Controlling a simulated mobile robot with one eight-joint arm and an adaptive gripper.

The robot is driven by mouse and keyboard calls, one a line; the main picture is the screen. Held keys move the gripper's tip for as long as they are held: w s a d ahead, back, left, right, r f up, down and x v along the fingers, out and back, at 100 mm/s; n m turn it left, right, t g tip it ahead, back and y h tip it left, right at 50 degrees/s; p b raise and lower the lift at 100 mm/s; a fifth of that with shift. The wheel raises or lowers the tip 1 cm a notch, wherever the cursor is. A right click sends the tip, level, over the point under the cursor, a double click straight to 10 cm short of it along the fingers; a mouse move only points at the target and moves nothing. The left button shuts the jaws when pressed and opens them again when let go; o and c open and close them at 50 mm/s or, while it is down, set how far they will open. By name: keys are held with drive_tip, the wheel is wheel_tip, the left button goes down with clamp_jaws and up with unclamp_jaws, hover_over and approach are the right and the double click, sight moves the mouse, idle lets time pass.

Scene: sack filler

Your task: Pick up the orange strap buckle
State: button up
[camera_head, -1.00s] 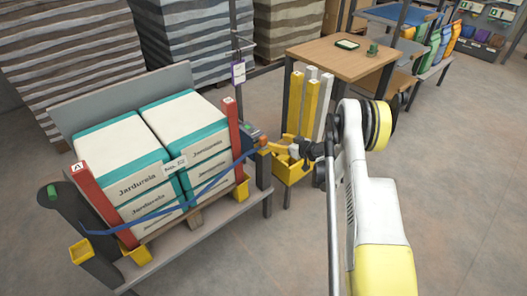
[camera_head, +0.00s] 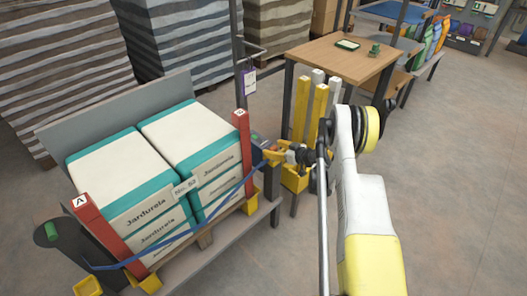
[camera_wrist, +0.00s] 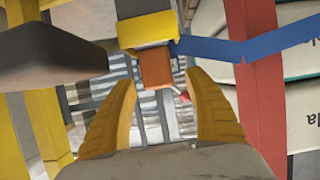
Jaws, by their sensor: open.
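The orange strap buckle (camera_wrist: 155,68) shows in the wrist view as a small block below a yellow part at the end of the blue strap (camera_wrist: 245,45). My gripper (camera_wrist: 160,84) is open, with one yellow finger on each side of the buckle's lower part. I cannot tell whether either finger touches it. In the head view my gripper (camera_head: 272,156) is at the right red post, by the end of the blue strap (camera_head: 212,208); the buckle is not clearly told apart from the fingers there.
Stacked white and teal sacks (camera_head: 150,185) stand between two red posts (camera_head: 243,140). Yellow and white upright posts (camera_head: 310,105) stand just behind my gripper. A wooden table (camera_head: 345,60) is farther back. The floor at right is clear.

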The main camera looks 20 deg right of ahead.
drive_tip(key=shift+w+a+f, duration=0.1)
drive_tip(key=shift+w+f, duration=0.05)
drive_tip(key=shift+w, duration=0.2)
drive_tip(key=shift+s, duration=0.15)
clamp_jaws()
drive_tip(key=shift+r, duration=0.2)
